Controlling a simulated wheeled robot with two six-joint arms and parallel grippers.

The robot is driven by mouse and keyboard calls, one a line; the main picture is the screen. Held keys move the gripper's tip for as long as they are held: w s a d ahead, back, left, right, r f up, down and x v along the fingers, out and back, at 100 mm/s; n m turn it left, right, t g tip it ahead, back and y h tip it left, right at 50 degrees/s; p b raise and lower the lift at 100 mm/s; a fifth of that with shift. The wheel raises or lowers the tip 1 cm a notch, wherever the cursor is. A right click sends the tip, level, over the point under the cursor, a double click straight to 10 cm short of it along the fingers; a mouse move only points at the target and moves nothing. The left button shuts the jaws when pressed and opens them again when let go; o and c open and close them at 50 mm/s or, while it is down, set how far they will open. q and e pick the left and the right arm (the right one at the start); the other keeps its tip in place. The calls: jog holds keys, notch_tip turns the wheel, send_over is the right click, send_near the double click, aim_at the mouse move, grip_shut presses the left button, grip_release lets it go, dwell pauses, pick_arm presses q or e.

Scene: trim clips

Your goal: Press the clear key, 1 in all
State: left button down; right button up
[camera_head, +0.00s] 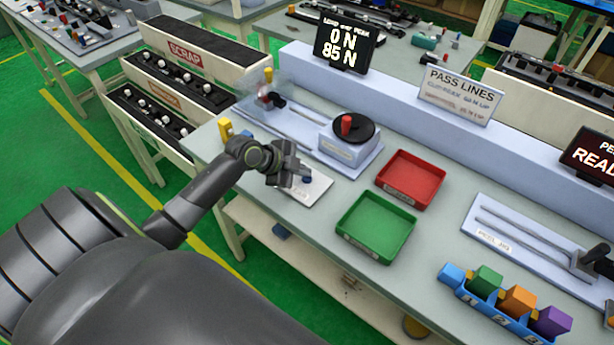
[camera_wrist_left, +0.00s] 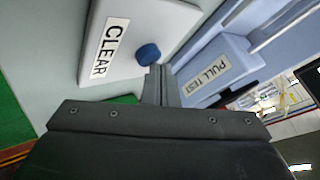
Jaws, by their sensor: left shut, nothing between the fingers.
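The clear key is a blue round button (camera_wrist_left: 148,53) on a white plate (camera_wrist_left: 130,35) labelled CLEAR. In the head view the button (camera_head: 307,180) shows just beside my left gripper (camera_head: 294,178), and the plate (camera_head: 318,190) lies on the bench, partly hidden by the gripper. In the left wrist view my left gripper's fingers (camera_wrist_left: 158,72) are shut and empty, with their tips right by the button. I cannot tell whether they touch it. My right gripper is in neither view. A display (camera_head: 343,48) reads 0 N and 85 N.
The pull test fixture (camera_head: 340,150) with a black disc and red knob stands behind the plate. A red tray (camera_head: 437,184) and a green tray (camera_head: 395,250) lie to its right. The peel jig (camera_head: 500,240) and a blue rack of blocks (camera_head: 480,300) are farther right.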

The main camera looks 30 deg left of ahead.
aim_at(303, 178)
pick_arm(q)
jog(key=shift+f, duration=0.25)
jog(key=shift+r, duration=0.15)
jog(key=shift+r+p, duration=0.55)
jog(key=shift+r, duration=0.25)
notch_tip(303, 178, up, 5)
jog(key=p, duration=0.4)
dwell(0.5)
dwell(0.4)
